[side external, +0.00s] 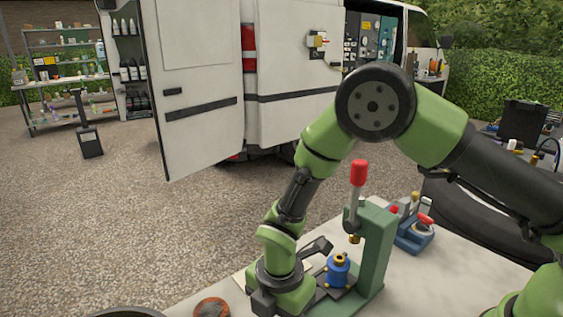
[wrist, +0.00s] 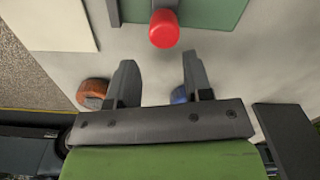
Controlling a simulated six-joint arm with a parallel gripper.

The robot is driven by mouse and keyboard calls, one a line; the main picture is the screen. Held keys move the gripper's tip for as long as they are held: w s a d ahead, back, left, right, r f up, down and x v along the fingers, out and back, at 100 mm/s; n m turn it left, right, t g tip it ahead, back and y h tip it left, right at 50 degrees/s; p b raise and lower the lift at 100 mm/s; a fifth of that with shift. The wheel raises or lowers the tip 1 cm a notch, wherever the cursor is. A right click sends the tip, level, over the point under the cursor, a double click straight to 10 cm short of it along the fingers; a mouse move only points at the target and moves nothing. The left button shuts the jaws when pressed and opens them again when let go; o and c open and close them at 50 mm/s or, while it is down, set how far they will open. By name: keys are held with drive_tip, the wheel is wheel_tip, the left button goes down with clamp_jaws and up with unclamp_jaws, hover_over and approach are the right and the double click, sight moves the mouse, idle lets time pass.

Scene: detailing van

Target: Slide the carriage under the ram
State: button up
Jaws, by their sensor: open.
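A green press (side external: 376,250) stands on the bench with a red-handled lever (side external: 358,174) upright on it. Its brass-tipped ram (side external: 354,238) hangs from the head. A blue cylinder with a brass top (side external: 339,272) sits low in front of the column, on what looks like the dark carriage (side external: 348,291); my wrist partly hides this area. In the wrist view my gripper (wrist: 157,72) is open, with nothing between its fingers. A red knob (wrist: 164,28) lies just beyond the fingertips, beside a green surface (wrist: 210,12). A bit of blue (wrist: 179,95) shows behind the right finger.
A brown round item (side external: 212,307) lies on the bench left of my gripper; a similar one (wrist: 93,90) shows beside the left finger. A pale sheet (wrist: 45,25) lies at upper left.

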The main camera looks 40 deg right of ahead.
sight(324, 287)
wheel_tip(324, 287, up, 30)
drive_tip(key=shift+d+f, duration=0.15)
idle(0.4)
drive_tip(key=d+f+m, duration=0.1)
drive_tip(key=f+m, duration=0.5)
drive_tip(key=m, duration=0.6)
drive_tip(key=d+f+m, duration=0.1)
drive_tip(key=f+m, duration=0.6)
drive_tip(key=m, duration=0.4)
drive_tip(key=d+f+m, duration=0.2)
drive_tip(key=f+m, duration=0.5)
drive_tip(key=m, duration=0.5)
drive_tip(key=shift+m, duration=0.3)
drive_tip(key=shift+f, duration=0.2)
wheel_tip(324, 287, down, 10)
drive_tip(key=shift+r, duration=0.25)
